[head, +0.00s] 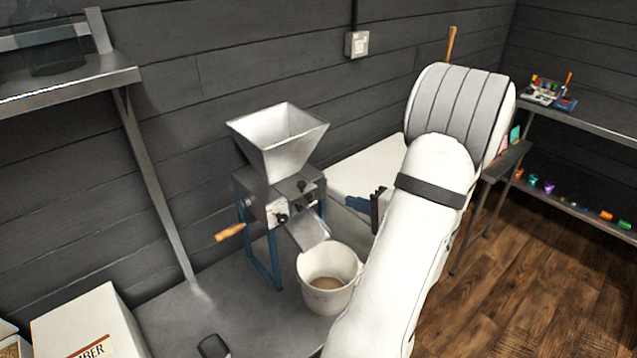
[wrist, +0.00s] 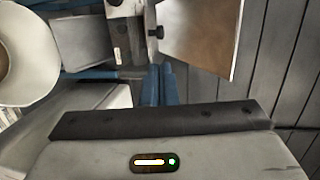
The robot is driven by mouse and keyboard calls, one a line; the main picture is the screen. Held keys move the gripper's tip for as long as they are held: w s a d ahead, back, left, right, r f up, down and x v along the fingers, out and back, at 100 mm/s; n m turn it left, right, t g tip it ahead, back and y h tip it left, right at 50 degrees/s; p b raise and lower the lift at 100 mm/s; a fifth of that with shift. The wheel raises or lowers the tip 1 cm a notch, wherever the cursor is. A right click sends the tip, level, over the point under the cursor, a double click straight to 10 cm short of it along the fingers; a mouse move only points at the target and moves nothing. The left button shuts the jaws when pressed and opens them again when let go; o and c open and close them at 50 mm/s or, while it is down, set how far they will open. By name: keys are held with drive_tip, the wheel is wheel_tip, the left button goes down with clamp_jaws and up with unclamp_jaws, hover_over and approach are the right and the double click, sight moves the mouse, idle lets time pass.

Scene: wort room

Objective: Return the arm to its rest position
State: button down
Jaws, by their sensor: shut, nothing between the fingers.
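My white arm rises across the right half of the head view, bent at the top. My gripper shows in the wrist view (wrist: 161,84) with its two blue fingers together and nothing between them. In the head view only part of the gripper (head: 358,204) shows to the left of the arm, close to the right side of the grain mill; the arm hides the rest. The mill (head: 270,190) has a metal hopper, a blue stand and a wooden crank handle. The gripper's distance from the mill is hard to tell.
A white bucket (head: 328,280) with grain-coloured contents stands under the mill's chute, close to my arm. A white box (head: 88,325) is at lower left. A metal shelf (head: 70,82) hangs upper left. A side bench (head: 590,122) is at right. Wooden floor lies open at lower right.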

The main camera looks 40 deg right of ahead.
drive_tip(key=w+a+r+n+g+y, duration=0.1)
drive_tip(key=a+r+n+g+y, duration=0.25)
drive_tip(key=a, duration=0.85)
drive_tip(key=w+a+n+g+y, duration=0.25)
drive_tip(key=a+n+g, duration=0.3)
drive_tip(key=a, duration=0.65)
drive_tip(key=s+a+r+n+g+h, duration=0.3)
drive_tip(key=s+a+r+n+h, duration=0.1)
drive_tip(key=s+a+n+h, duration=0.3)
drive_tip(key=shift+s+a+g+h, duration=0.4)
drive_tip(key=shift+s+a+h, duration=0.4)
drive_tip(key=shift+s+a, duration=0.85)
drive_tip(key=shift+w+a, duration=0.2)
drive_tip(key=shift+w, duration=0.05)
